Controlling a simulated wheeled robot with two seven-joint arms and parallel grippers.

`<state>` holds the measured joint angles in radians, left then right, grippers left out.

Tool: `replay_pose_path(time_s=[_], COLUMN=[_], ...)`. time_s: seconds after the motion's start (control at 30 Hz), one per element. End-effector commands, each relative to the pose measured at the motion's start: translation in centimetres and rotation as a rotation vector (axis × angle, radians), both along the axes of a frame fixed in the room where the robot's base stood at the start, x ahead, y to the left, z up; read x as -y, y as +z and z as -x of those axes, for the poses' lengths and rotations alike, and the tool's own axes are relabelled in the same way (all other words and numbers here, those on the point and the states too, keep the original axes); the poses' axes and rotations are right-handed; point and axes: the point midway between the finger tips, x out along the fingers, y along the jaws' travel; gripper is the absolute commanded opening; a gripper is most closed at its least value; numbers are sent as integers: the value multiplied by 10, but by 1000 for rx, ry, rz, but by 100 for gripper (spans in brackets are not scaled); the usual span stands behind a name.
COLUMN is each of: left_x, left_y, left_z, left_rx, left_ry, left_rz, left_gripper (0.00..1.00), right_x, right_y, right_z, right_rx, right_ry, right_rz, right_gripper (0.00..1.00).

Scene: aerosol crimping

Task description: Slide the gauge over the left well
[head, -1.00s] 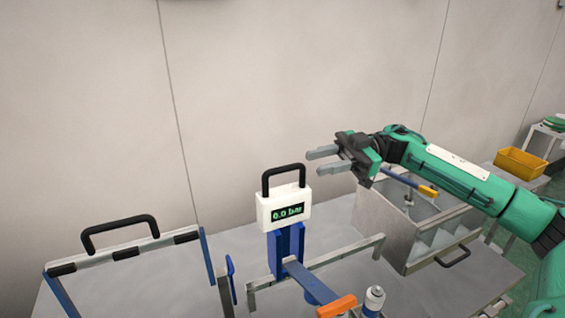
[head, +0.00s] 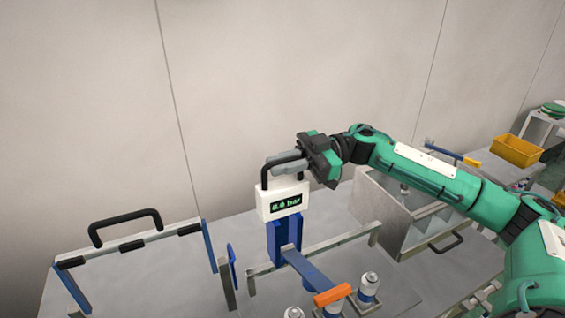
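The gauge (head: 284,201) is a white box with a black handle and a green "0.0 bar" display. It sits on a blue upright (head: 284,238) behind a grey rail (head: 340,243). My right gripper (head: 287,163) is at the gauge's handle, its grey fingers overlapping the top bar. I cannot tell whether they are closed on it or still apart around it. The left well is not clearly identifiable; the lower picture edge cuts off the front of the station. My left gripper is not in view.
A blue lever with an orange end (head: 333,295) reaches forward from the upright. Several cans, one of them a silver-topped can (head: 368,286), stand near it. A hinged frame with a black handle (head: 126,224) is at left. A grey divided bin (head: 402,222) stands at right.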

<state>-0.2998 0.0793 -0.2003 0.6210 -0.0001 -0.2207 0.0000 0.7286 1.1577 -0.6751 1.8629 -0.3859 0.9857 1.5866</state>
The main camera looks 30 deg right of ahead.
Motion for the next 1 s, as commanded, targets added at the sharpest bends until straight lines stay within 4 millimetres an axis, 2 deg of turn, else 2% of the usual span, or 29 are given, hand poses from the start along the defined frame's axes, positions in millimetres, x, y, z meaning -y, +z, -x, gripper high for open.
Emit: replay_pose_path(time_s=[0.27,0.37,0.63,0.93,0.97,1.0], left_x=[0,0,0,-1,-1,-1], left_y=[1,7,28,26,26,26], left_z=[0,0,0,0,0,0], left_rx=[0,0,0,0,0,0], left_ry=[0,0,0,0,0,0], left_rz=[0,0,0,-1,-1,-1], left_gripper=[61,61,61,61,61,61], right_x=[0,-7,-42,-46,-46,-46], right_y=[1,3,4,0,0,0], right_z=[-1,-1,-3,-3,-3,-3], right_rx=[1,0,0,2,2,2], right_ry=[-3,-2,-1,-1,-1,-1], right_rz=[-1,-2,-2,-1,-1,-1], right_gripper=[0,0,0,0,16,24])
